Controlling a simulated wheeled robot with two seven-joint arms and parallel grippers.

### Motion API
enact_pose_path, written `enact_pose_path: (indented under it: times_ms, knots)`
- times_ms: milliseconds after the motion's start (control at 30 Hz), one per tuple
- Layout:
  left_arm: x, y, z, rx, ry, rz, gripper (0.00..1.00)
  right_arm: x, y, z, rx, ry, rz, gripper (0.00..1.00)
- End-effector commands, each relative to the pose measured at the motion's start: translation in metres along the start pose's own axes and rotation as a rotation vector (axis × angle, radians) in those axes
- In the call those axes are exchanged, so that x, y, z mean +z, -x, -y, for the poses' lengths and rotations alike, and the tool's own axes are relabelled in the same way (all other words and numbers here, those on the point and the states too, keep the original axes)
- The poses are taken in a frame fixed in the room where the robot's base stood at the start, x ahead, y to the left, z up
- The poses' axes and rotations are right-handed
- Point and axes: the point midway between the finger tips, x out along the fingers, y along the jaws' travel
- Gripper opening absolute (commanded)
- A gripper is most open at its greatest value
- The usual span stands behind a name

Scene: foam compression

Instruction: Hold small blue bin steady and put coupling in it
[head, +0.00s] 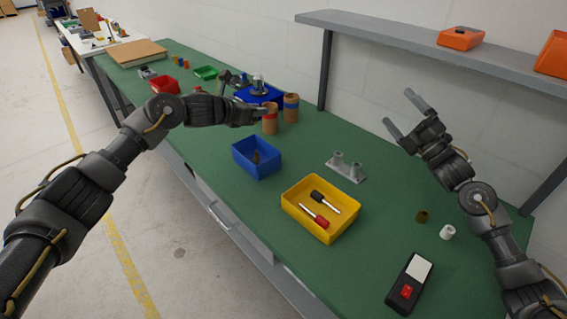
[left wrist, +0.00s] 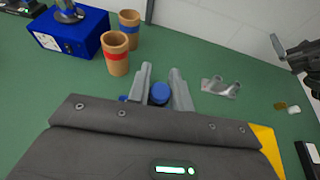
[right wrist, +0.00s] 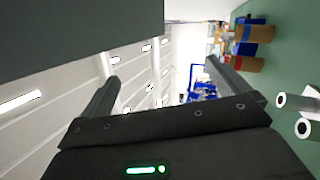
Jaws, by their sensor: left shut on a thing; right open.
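The small blue bin (head: 243,164) stands on the green bench, left of the yellow bin, with a small brownish thing (head: 256,157) inside. My left gripper (head: 264,110) is above and beyond the bin, beside the red-banded cup. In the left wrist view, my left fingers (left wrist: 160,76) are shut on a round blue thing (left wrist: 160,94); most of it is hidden. My right gripper (head: 403,114) is raised over the bench's right part, open and empty; it also shows in the right wrist view (right wrist: 165,76). I cannot tell which thing is the coupling.
A yellow bin (head: 299,222) holds two screwdriver-like tools. A grey two-post fixture (head: 346,167), a small brown cylinder (head: 422,215), a white ring (head: 447,232) and a black device (head: 402,292) lie right. Banded cups (head: 291,108) stand behind my left gripper. A shelf (head: 400,45) overhangs the back.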

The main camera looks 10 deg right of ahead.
Motion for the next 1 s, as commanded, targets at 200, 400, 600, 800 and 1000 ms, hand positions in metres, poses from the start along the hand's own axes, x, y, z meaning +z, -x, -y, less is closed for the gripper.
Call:
enact_pose_path:
  times_ms: [200, 400, 600, 800, 1000]
  knots:
    - [0.000, 0.000, 0.000, 0.000, 0.000, 0.000, 0.00, -0.113, -0.063, 0.060, -0.222, 0.311, -0.180, 1.00]
    - [0.000, 0.000, 0.000, 0.000, 0.000, 0.000, 0.00, -0.215, -0.084, 0.104, -0.377, 0.768, -0.418, 1.00]
    - [0.000, 0.000, 0.000, 0.000, 0.000, 0.000, 0.00, -0.278, -0.080, 0.129, -0.439, 1.177, -0.638, 1.00]
    - [0.000, 0.000, 0.000, 0.000, 0.000, 0.000, 0.00, -0.297, -0.074, 0.139, -0.450, 1.349, -0.729, 1.00]
    - [0.000, 0.000, 0.000, 0.000, 0.000, 0.000, 0.00, -0.299, -0.075, 0.142, -0.452, 1.362, -0.737, 1.00]
